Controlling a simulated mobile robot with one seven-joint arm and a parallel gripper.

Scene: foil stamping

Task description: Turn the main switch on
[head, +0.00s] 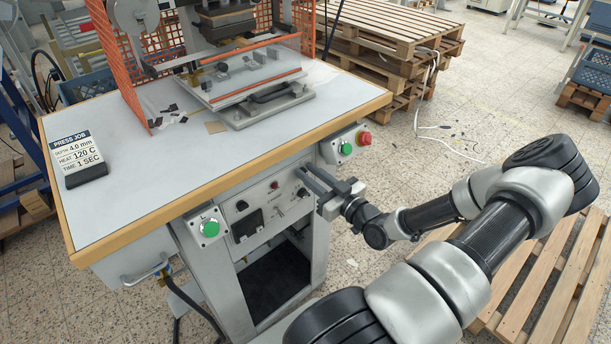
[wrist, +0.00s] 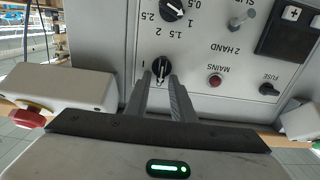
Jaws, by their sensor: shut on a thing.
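The main switch (wrist: 161,67) is a black rotary knob on the grey control panel (wrist: 200,50). In the wrist view, which shows the panel upside down, an "I" mark stands left of it, and its grip lies roughly upright in the picture. My gripper (wrist: 162,80) has one finger on each side of the knob and is shut on it. In the head view my gripper (head: 312,182) reaches the right part of the panel, and its fingers hide the switch. The red MAINS lamp (wrist: 215,80) is beside it and looks dark.
A box with a green button (head: 346,149) and a red stop button (head: 365,138) sits just above my gripper. Another green-button box (head: 210,227) is at the left. The press table (head: 110,200) overhangs the panel. Pallets (head: 560,270) lie on the floor at the right.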

